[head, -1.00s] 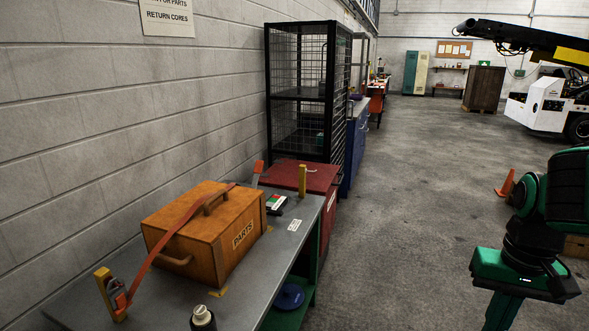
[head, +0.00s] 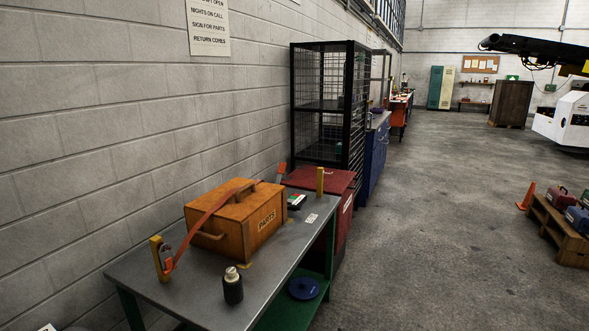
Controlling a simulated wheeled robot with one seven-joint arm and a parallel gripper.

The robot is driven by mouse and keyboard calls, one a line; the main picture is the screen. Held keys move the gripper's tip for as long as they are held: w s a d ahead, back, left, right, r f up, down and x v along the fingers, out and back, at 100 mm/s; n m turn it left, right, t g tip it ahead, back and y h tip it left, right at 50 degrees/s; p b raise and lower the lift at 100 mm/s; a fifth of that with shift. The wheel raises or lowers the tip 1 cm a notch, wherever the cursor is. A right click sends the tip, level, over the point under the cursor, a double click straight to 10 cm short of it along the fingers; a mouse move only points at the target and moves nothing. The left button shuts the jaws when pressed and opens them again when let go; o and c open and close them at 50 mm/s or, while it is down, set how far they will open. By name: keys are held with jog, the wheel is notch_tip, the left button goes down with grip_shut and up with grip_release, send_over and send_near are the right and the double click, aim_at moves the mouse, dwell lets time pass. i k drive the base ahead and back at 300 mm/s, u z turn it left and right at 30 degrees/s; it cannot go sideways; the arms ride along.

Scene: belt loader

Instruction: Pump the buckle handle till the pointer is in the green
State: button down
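An orange strap (head: 215,212) runs over the wooden parts box (head: 236,220) on the grey workbench (head: 190,289). At the strap's near end a small buckle (head: 167,259) hangs by a yellow post (head: 158,258). Its handle is too small to make out clearly. An orange-red upright piece (head: 281,173) shows behind the box. A small gauge-like block with green and red on its face (head: 296,201) sits at the bench's far end; I cannot read a pointer on it. My gripper is not in view.
A dark bottle (head: 232,287) stands on the bench's near part. A second yellow post (head: 319,181) rises at the far end. A red cabinet (head: 335,181) and black wire cage (head: 318,110) stand beyond. A pallet with cases (head: 556,232) is at right; the floor between is clear.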

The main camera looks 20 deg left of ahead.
aim_at(282, 167)
jog(key=z, duration=0.25)
jog(key=i, duration=1.4)
jog(key=u, duration=0.4)
jog(key=i, duration=1.05)
jog(key=u, duration=1.15)
jog(key=i, duration=0.65)
jog(key=u, duration=0.35)
